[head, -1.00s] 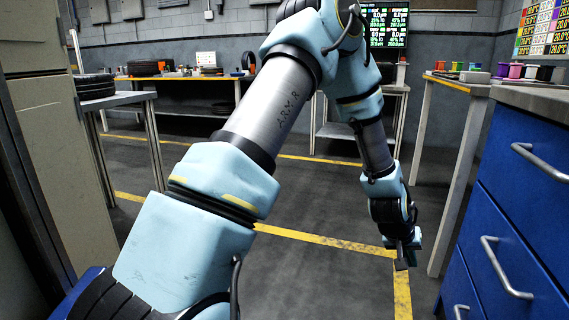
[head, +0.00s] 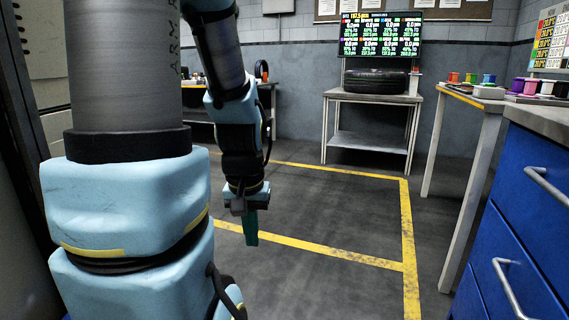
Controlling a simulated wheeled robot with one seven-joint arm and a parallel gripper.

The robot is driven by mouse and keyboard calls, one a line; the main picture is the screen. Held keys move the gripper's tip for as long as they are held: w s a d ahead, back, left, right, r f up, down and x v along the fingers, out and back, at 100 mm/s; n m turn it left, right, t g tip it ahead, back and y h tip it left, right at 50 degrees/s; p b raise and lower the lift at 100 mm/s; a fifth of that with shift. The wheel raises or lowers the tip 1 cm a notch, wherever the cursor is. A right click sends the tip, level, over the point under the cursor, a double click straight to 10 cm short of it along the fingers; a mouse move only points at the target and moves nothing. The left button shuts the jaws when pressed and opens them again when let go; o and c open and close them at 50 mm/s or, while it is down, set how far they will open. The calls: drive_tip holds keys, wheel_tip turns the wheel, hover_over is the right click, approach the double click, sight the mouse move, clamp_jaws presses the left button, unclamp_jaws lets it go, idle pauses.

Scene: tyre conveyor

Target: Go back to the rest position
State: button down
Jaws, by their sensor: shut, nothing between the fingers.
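My gripper (head: 250,228) hangs fingers-down in the head view, left of the picture's middle, above the dark floor. Its fingers are shut with nothing between them. It touches nothing that I can see. My arm rises at the left and folds down to the gripper, and its upper part is cut off by the top edge.
A tyre (head: 376,81) lies on a stand (head: 340,97) at the back, below a screen (head: 380,35). Blue drawers (head: 525,215) and a table with coloured spools (head: 470,98) line the right. Yellow lines (head: 330,250) mark the open floor in the middle.

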wheel_tip(320, 180, up, 28)
drive_tip(key=p, duration=2.6)
